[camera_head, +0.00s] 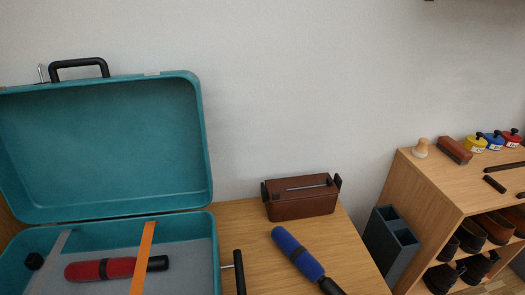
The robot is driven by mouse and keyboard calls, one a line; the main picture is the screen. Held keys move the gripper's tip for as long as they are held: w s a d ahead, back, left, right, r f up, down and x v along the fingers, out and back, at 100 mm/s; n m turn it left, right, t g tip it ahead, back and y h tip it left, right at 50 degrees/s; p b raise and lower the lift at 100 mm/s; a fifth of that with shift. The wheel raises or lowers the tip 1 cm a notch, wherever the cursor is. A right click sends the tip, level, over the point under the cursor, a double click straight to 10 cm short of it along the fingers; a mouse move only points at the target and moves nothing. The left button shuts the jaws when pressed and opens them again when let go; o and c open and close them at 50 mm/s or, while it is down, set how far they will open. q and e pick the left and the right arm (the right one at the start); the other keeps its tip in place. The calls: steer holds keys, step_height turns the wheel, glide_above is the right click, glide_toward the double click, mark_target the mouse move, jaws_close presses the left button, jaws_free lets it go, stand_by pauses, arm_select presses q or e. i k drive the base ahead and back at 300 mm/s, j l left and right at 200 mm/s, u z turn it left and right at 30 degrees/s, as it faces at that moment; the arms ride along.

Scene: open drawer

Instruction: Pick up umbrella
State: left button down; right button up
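A blue folded umbrella (298,255) with a black handle lies slantwise on the wooden table, right of the suitcase. Its handle end points to the lower right, near the bottom edge of the view. A red folded umbrella (100,269) with a black handle lies inside the open teal suitcase (206,150). An orange strap (143,258) crosses over it near the handle.
A brown box (300,203) stands on the table behind the blue umbrella. A grey divided bin (390,242) and a shoe cabinet (422,190) with colored tins stand at right. Bare table surrounds the blue umbrella.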

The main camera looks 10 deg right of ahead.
mark_target(299, 255)
steer(key=k+l+u, duration=0.95)
steer(key=k, duration=0.3)
steer(key=j, duration=0.1)
